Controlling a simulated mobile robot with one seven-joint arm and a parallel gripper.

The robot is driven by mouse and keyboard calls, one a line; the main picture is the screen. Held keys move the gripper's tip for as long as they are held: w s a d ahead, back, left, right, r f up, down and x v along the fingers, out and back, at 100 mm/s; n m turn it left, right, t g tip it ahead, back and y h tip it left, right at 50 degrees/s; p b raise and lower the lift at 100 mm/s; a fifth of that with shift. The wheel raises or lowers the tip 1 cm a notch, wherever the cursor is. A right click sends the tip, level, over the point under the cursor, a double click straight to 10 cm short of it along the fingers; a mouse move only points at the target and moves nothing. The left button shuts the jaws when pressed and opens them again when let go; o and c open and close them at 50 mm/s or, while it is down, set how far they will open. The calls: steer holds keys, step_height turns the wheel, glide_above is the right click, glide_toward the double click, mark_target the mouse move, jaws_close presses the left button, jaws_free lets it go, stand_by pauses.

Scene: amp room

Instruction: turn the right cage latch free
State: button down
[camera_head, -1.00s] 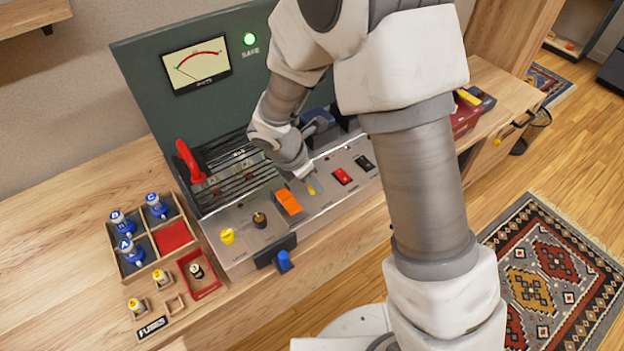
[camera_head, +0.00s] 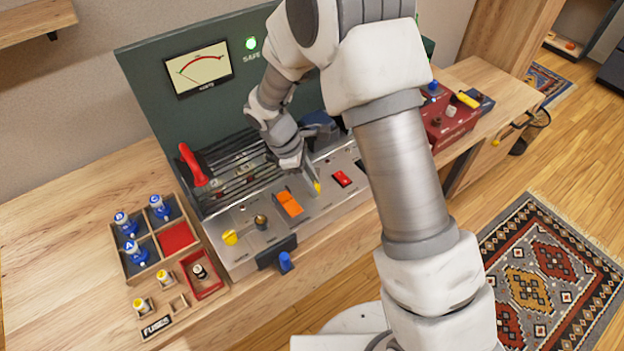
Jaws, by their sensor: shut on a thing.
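The right cage latch (camera_head: 317,187) is a small yellow piece on the grey front panel, right of the orange switch. My gripper (camera_head: 312,183) reaches down to it and is shut on it. The fingers hide part of the latch, so I cannot tell its exact angle. The left cage latch (camera_head: 230,237), also yellow, is at the panel's left end, with nothing touching it. The cage of dark bars (camera_head: 240,178) lies behind the panel, partly hidden by my arm.
An orange switch (camera_head: 289,204) and a red switch (camera_head: 342,179) flank the gripper. A red lever (camera_head: 192,165) stands left of the cage. A green lamp (camera_head: 251,43) glows above. A compartment tray (camera_head: 128,266) with blue-topped parts sits left; a red box (camera_head: 452,125) sits right.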

steer(key=m+g, duration=0.1)
steer(key=m, duration=0.1)
steer(key=m+g+y, duration=0.1)
steer(key=m, duration=0.2)
steer(key=shift+w+m+p, duration=0.15)
steer(key=shift+m+p, duration=0.15)
steer(key=shift+w+d+m+g+y, duration=0.1)
steer(key=shift+m+g+y, duration=0.2)
steer(key=shift+m, duration=0.75)
steer(key=shift+m+g+y, duration=0.2)
steer(key=shift+m+y, duration=0.1)
steer(key=shift+m, duration=0.75)
steer(key=c, duration=0.5)
jaws_free()
steer(key=p+v, duration=0.1)
steer(key=v, duration=1.6)
steer(key=shift+w+r, duration=0.15)
steer(key=shift+r, duration=0.05)
